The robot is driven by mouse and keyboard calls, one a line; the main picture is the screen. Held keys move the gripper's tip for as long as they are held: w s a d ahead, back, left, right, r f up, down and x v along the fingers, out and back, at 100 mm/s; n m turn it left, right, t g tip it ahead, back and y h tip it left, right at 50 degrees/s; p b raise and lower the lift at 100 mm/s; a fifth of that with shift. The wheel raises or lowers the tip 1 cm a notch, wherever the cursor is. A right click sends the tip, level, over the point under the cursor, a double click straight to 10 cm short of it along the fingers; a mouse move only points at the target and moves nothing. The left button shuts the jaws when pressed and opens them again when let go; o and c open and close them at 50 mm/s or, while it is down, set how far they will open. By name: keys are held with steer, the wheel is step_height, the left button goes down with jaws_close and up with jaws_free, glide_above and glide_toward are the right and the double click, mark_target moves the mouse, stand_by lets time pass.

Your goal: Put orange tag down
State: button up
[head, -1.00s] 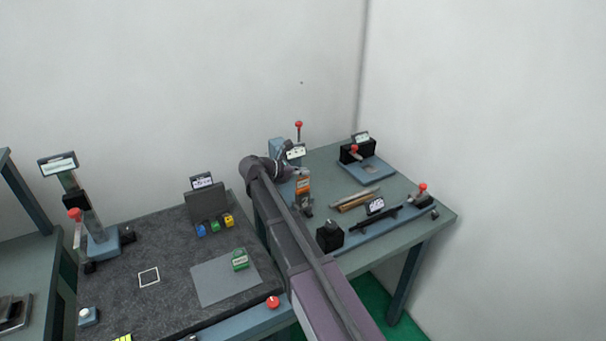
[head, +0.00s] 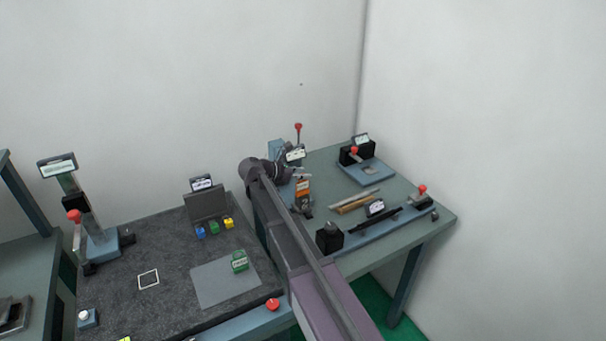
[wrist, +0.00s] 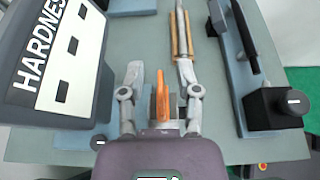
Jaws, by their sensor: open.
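The orange tag (head: 303,187) stands upright on the right-hand table in the head view, just below the end of my arm. In the wrist view the orange tag (wrist: 161,97) shows edge-on as a thin strip, with grey parts beside it. My gripper (wrist: 160,80) is open, one finger on each side of the tag, with gaps visible between the fingers and the tag. In the head view my gripper (head: 301,173) is small and partly hidden by my arm. Whether the tag rests fully on what is under it cannot be told.
A "HARDNES…" sign (wrist: 62,48) stands close on the left in the wrist view. A wooden strip with a grey rod (wrist: 181,40) lies ahead. A black block (wrist: 278,108) and a black bar (wrist: 246,38) sit on the right. Bare tabletop (wrist: 220,100) lies between.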

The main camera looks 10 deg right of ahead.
steer(key=p+v, duration=0.4)
steer(key=v, duration=0.8)
steer(key=shift+d+r, duration=0.1)
stand_by(0.4)
steer(key=s+d+f+m+g+y, duration=0.1)
steer(key=s+d+f+m+y, duration=0.2)
steer(key=s+m, duration=0.2)
steer(key=s+d+f+m+g+y, duration=0.1)
steer(key=s+d+f+m+y, duration=0.2)
steer(key=s, duration=0.4)
steer(key=s+d+f+m+g+y, duration=0.2)
steer(key=s+d+f+m+y, duration=0.1)
steer(key=s+d+f+m, duration=0.1)
steer(key=shift+s+d+f+m, duration=0.1)
steer(key=shift+s+d+m, duration=0.2)
steer(key=shift+s+m, duration=0.45)
steer(key=shift+s+d+f+m, duration=0.1)
steer(key=shift+s+d+m, duration=0.2)
steer(key=shift+s+m, duration=0.4)
steer(key=s+f+m+y, duration=0.1)
steer(key=s+m+y, duration=0.3)
steer(key=s+m, duration=0.2)
steer(key=shift+s+a+m, duration=0.25)
steer(key=shift+s+m, duration=0.1)
steer(key=shift+s, duration=0.1)
